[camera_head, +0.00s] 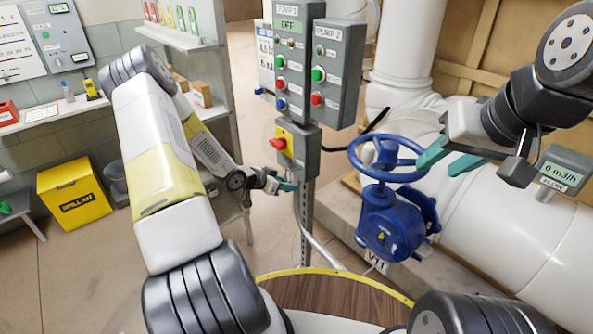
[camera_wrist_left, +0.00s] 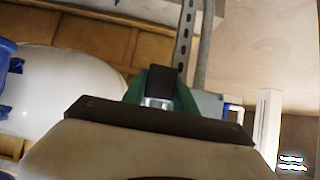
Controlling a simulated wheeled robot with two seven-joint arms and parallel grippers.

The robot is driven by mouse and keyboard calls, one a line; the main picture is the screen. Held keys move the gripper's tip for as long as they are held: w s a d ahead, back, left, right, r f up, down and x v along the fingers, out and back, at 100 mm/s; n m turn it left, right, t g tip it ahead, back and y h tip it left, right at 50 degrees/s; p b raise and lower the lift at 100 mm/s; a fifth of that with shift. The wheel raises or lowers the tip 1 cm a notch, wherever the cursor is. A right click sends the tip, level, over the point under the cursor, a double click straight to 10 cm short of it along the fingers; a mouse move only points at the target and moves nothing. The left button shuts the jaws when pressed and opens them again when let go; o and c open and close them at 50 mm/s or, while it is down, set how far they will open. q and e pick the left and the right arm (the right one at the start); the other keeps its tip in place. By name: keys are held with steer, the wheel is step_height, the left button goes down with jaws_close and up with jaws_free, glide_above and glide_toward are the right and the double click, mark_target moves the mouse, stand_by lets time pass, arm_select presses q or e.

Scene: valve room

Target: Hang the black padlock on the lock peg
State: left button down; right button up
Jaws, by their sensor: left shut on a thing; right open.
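My left gripper (camera_head: 288,186) is in front of the metal post, below the grey switch box (camera_head: 300,150) with its red knob on a yellow plate. In the left wrist view its green fingers (camera_wrist_left: 160,100) are shut on a small black block with a silvery part, which looks like the black padlock (camera_wrist_left: 163,80). In the head view the padlock is too small to make out clearly. I cannot make out the lock peg in either view. My right gripper (camera_head: 445,160) is open, with its green fingers beside the rim of the blue handwheel (camera_head: 387,158).
Pump control boxes (camera_head: 338,75) stand on the post above the switch box. A blue valve body (camera_head: 385,225) and thick white pipes (camera_head: 500,215) fill the right. A yellow bin (camera_head: 73,193) stands on the left floor, below a shelf. Floor between bin and post is mostly clear.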

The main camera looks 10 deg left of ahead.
arm_select(q)
steer(key=shift+w+d, duration=0.1)
steer(key=shift+w+d, duration=0.4)
steer(key=shift+w, duration=0.1)
steer(key=shift+w+f, duration=0.1)
steer(key=shift+f, duration=0.1)
stand_by(0.5)
steer(key=shift+w+d+f, duration=0.15)
steer(key=shift+d+f, duration=0.05)
steer(key=shift+w+d+f, duration=0.1)
steer(key=shift+w+f, duration=0.05)
steer(key=shift+f, duration=0.1)
stand_by(0.5)
stand_by(0.3)
steer(key=c, duration=0.9)
jaws_free()
